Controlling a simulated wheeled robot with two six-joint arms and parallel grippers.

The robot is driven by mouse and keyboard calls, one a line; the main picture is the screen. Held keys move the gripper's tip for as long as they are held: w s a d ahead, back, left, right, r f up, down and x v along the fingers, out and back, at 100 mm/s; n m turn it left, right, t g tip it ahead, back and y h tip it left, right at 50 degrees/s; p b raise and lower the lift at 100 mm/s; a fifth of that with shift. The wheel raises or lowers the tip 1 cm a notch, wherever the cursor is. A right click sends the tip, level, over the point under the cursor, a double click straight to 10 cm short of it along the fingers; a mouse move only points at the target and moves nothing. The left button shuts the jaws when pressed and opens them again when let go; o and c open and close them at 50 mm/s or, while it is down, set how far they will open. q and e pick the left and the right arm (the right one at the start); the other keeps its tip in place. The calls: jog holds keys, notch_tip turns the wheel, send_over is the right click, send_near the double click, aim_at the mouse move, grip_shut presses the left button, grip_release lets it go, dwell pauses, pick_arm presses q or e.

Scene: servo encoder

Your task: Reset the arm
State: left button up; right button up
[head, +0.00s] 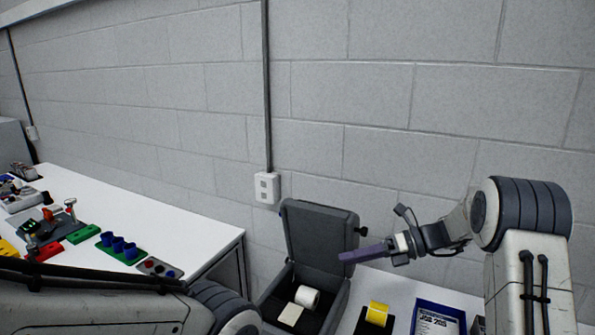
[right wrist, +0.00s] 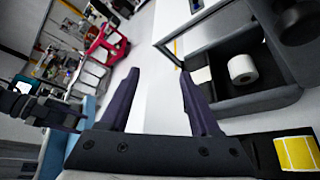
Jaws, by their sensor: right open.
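My right gripper (head: 368,253) reaches in from the right in the head view, raised near the open lid of a dark grey box. In the right wrist view its two dark fingers (right wrist: 160,95) stand apart with nothing between them. My left arm (head: 110,300) crosses the lower left of the head view; its gripper is out of the picture. The open box (head: 268,310) holds a white roll (head: 307,297) and a cream-coloured flat piece (head: 290,314). The roll also shows in the right wrist view (right wrist: 242,69).
The white table at left (head: 170,222) carries blue cups (head: 118,245) and coloured parts. A block wall (head: 330,100) stands behind, with an outlet (head: 267,188).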

jog(key=s+a+f+n+g+h+b, duration=0.15)
jog(key=s+a+n+h, duration=0.25)
jog(key=s+a+n, duration=0.5)
jog(key=s+a+n+g+h, duration=0.3)
jog(key=s+a+n, duration=0.1)
jog(key=s+n, duration=0.5)
jog(key=s+d+f+n+t+h, duration=0.1)
jog(key=s+d+n+h, duration=0.1)
jog(key=s+n, duration=0.6)
jog(key=s+d+f+n+t+h, duration=0.1)
jog(key=s+f+n+t+h, duration=0.1)
jog(key=s+n+h, duration=0.2)
jog(key=s+n, duration=0.3)
jog(key=n, duration=0.3)
jog(key=shift+s+d+f+n+b, duration=0.25)
jog(key=shift+s+d+n+b, duration=0.05)
jog(key=shift+s+d+b, duration=0.1)
jog(key=shift+c, duration=1.1)
